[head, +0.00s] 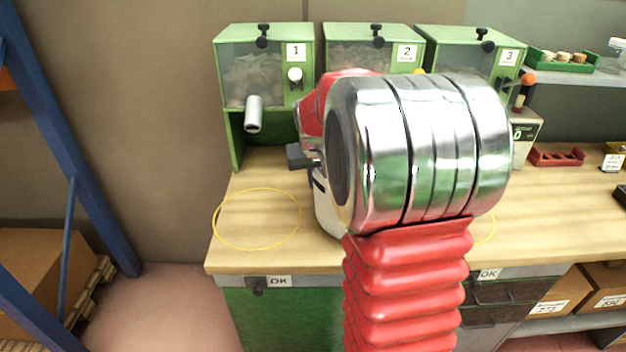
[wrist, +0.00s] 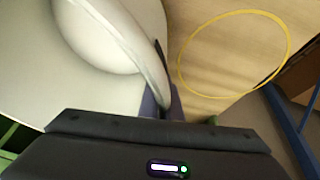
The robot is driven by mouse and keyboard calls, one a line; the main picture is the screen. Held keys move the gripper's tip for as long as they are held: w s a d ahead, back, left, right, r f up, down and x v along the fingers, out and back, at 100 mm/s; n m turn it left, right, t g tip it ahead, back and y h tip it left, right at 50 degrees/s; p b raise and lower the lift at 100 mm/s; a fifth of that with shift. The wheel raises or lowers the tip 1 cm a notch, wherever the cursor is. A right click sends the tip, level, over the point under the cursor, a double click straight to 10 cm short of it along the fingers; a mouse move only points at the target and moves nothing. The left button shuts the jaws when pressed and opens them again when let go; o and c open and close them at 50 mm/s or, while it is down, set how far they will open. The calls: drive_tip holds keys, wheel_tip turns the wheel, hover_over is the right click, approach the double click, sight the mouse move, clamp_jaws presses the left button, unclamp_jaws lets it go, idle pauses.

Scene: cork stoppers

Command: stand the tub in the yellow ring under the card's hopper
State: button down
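The white tub (head: 324,207) stands on or just above the bench behind my arm, mostly hidden. It fills the left of the wrist view (wrist: 40,80), close up. My gripper (wrist: 163,100) has its fingers on either side of the tub's wall at the rim and looks shut on it. I cannot identify the card.
Another yellow ring (head: 489,229) is mostly hidden by my arm. A grey spout (head: 254,115) hangs from hopper 1. A red tray (head: 556,155) sits on the bench's right. A blue rack post (head: 75,150) stands left of the bench. The bench (head: 225,258) ends near the left ring.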

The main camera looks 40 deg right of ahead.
drive_tip(key=shift+x, duration=0.85)
drive_tip(key=shift+w+r, duration=0.1)
drive_tip(key=shift+w, duration=0.1)
drive_tip(key=c, duration=2)
unclamp_jaws()
drive_tip(key=v, duration=1.1)
drive_tip(key=shift+d+r, duration=0.1)
drive_tip(key=shift+s+r, duration=0.2)
drive_tip(key=shift+r, duration=0.2)
